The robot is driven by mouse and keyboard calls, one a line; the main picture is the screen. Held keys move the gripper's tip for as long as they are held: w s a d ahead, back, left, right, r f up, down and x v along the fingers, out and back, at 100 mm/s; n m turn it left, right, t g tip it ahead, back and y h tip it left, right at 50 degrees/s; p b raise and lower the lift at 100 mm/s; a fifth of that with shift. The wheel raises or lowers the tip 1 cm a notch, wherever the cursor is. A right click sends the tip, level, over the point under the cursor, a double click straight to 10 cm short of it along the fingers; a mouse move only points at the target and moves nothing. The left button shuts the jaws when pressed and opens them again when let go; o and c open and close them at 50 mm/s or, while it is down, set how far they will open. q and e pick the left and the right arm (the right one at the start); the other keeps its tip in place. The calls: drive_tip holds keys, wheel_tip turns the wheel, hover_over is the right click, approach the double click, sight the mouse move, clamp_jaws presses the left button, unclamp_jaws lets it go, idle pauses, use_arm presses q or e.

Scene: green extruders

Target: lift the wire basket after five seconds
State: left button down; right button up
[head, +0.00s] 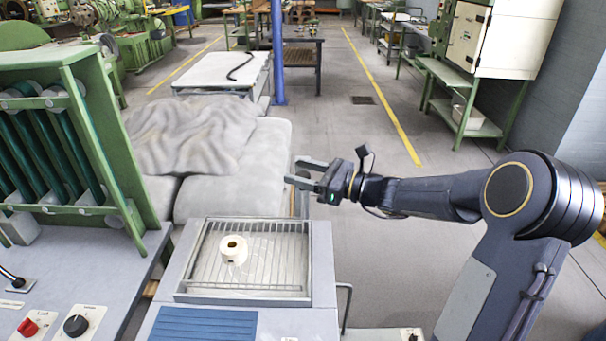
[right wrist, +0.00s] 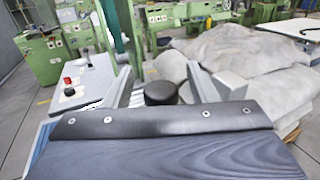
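The wire basket (head: 283,262) sits low in the grey-framed unit at the bottom centre of the head view. Its thin parallel wires look level. A small cream-coloured ring-shaped piece (head: 233,257) with a dark hole rests at its left side. My right gripper (head: 297,172) is above and to the right of the basket in the picture, apart from it. My left gripper is not in view.
A blue slatted panel (head: 205,323) lies in front of the basket. A green machine frame (head: 95,130) stands at left, above a panel with a red knob (head: 28,327) and black knob (head: 76,325). Grey cloth-covered stacks (head: 245,170) lie behind. Floor at right is partly open.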

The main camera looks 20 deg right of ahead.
drive_tip(key=shift+f, duration=0.15)
drive_tip(key=shift+s+d, duration=0.3)
drive_tip(key=shift+d, duration=0.05)
drive_tip(key=v, duration=0.7)
drive_tip(key=shift+b, duration=0.4)
drive_tip(key=shift+a, duration=0.1)
